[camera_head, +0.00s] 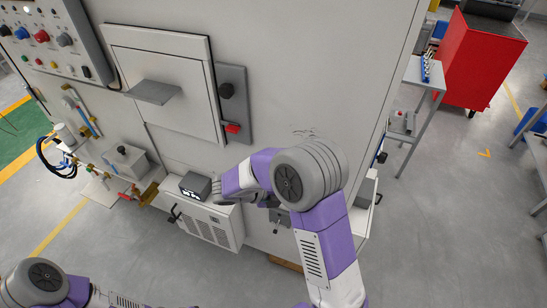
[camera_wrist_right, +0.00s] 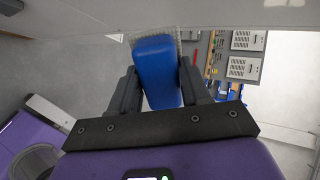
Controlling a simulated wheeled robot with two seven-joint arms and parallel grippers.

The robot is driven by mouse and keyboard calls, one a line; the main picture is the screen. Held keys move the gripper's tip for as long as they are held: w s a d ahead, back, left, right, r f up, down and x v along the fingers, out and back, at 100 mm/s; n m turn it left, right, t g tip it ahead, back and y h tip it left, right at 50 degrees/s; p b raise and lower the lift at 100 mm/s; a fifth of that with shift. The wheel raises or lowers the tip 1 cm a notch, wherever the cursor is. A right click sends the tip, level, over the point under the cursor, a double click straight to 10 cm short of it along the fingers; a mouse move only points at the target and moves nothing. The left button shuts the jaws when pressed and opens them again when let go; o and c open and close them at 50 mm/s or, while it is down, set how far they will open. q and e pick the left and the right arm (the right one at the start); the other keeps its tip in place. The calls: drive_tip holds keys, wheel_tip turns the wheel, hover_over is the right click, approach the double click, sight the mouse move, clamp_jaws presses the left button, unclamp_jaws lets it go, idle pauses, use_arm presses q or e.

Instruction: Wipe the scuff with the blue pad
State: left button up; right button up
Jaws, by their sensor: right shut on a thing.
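The scuff (camera_head: 305,133) is a patch of thin dark marks on the pale cabinet face, just above my right arm's large grey joint in the head view. My right gripper (camera_wrist_right: 157,75) is shut on the blue pad (camera_wrist_right: 156,62), with one dark finger on each side of it. The pad has a pale, rough layer at its far end, close to the pale surface along the top of the wrist view. I cannot tell whether they touch. In the head view the pad is hidden and the right gripper cannot be made out. My left gripper is not visible.
A dark box (camera_head: 195,186) sits on a vented white unit (camera_head: 212,226) low down. A grey side table (camera_head: 425,72) and red cabinet (camera_head: 480,55) stand right.

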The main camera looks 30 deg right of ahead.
drive_tip(key=w+a+r+n+t+h+p, duration=0.1)
drive_tip(key=w+a+r+n+t, duration=0.15)
drive_tip(key=r+n+t, duration=0.35)
drive_tip(key=w+a+r+n+t+p, duration=0.1)
drive_tip(key=w+r+n+t, duration=0.25)
drive_tip(key=t, duration=0.45)
drive_tip(key=x, duration=0.2)
drive_tip(key=b+x, duration=0.1)
drive_tip(key=x, duration=0.2)
drive_tip(key=shift+s+d+r, duration=0.1)
drive_tip(key=shift+d+r, duration=0.1)
drive_tip(key=shift+d, duration=0.2)
drive_tip(key=shift+x, duration=0.85)
